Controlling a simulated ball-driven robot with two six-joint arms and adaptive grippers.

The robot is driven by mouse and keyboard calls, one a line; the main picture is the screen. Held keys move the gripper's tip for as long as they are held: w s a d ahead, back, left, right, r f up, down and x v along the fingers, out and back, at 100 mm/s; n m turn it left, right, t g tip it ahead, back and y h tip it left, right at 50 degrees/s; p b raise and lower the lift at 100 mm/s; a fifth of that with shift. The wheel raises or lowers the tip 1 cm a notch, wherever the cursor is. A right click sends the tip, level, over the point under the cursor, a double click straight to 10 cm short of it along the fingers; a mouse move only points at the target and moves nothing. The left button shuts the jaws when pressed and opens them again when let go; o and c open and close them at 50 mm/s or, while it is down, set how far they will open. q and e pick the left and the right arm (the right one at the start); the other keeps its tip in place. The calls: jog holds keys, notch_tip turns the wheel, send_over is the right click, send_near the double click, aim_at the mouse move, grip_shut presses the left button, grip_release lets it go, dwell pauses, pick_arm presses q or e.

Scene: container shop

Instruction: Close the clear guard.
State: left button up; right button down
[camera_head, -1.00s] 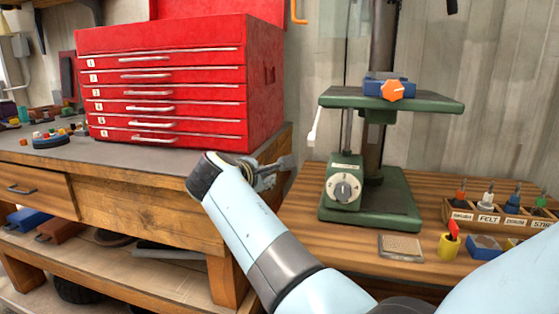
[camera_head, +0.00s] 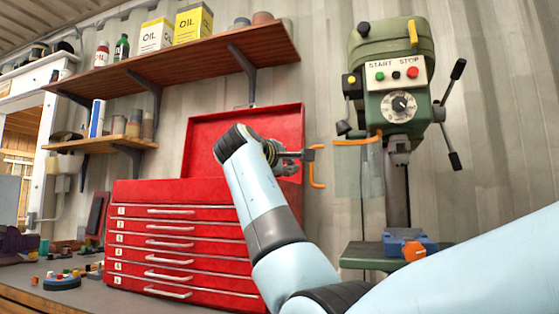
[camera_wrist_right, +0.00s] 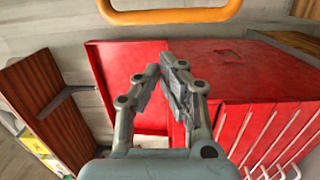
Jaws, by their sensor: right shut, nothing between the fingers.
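The drill press (camera_head: 395,80) stands at the right in the head view. Its clear guard (camera_head: 358,175) is a faint see-through pane left of the spindle, below an orange bar (camera_head: 357,141). An orange C-shaped handle (camera_head: 316,167) is at the guard's left, standing out to the side. The handle crosses the top of the right wrist view (camera_wrist_right: 170,14). My right gripper (camera_head: 307,154) is shut and empty, close beside the handle; contact cannot be told. Its fingertips meet in the wrist view (camera_wrist_right: 166,66). My left gripper is not in view.
A red tool chest (camera_head: 180,240) with its lid raised stands behind my right arm. A shelf with oil cans (camera_head: 175,65) is above it. A blue vise (camera_head: 405,238) with an orange knob sits on the green drill table (camera_head: 360,256).

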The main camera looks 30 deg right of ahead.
jog(key=shift+s+d+p, duration=0.15)
jog(key=shift+s+d, duration=0.2)
jog(key=shift+s, duration=0.35)
jog(key=shift+s+d+p, duration=0.15)
jog(key=shift+s+d, duration=0.15)
jog(key=shift+s, duration=0.4)
